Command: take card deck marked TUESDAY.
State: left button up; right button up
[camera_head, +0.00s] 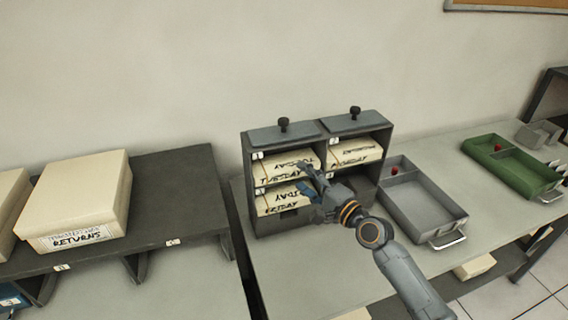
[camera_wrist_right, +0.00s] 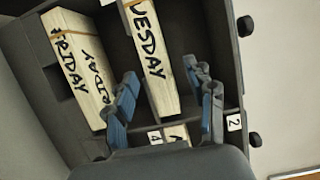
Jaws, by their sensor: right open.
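The cream card deck marked TUESDAY (camera_head: 282,172) lies in the upper left compartment, numbered 1, of a dark cabinet (camera_head: 270,222). In the right wrist view the deck (camera_wrist_right: 152,62) shows part of its name, its end cut off by the top edge. My right gripper (camera_head: 306,178) is open and empty in front of the cabinet, close to this deck. In the wrist view its blue-grey fingers (camera_wrist_right: 160,70) stand apart, with the deck between and beyond them. Contact cannot be told. My left gripper is out of view.
The FRIDAY deck (camera_head: 280,202) lies just below, and another deck (camera_head: 352,155) lies upper right. My gripper partly hides the lower right compartment. A grey tray (camera_head: 425,205) and a green tray (camera_head: 515,165) stand to the right. A RETURNS box (camera_head: 80,195) stands left.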

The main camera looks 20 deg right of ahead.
aim_at(297, 172)
jog(key=x, duration=0.3)
jog(key=shift+w+f, duration=0.1)
jog(key=x, duration=0.5)
jog(key=shift+a+f+p, duration=0.25)
jog(key=shift+p, duration=0.1)
jog(key=shift+c, duration=1.2)
jog(key=shift+r, duration=0.15)
grip_shut()
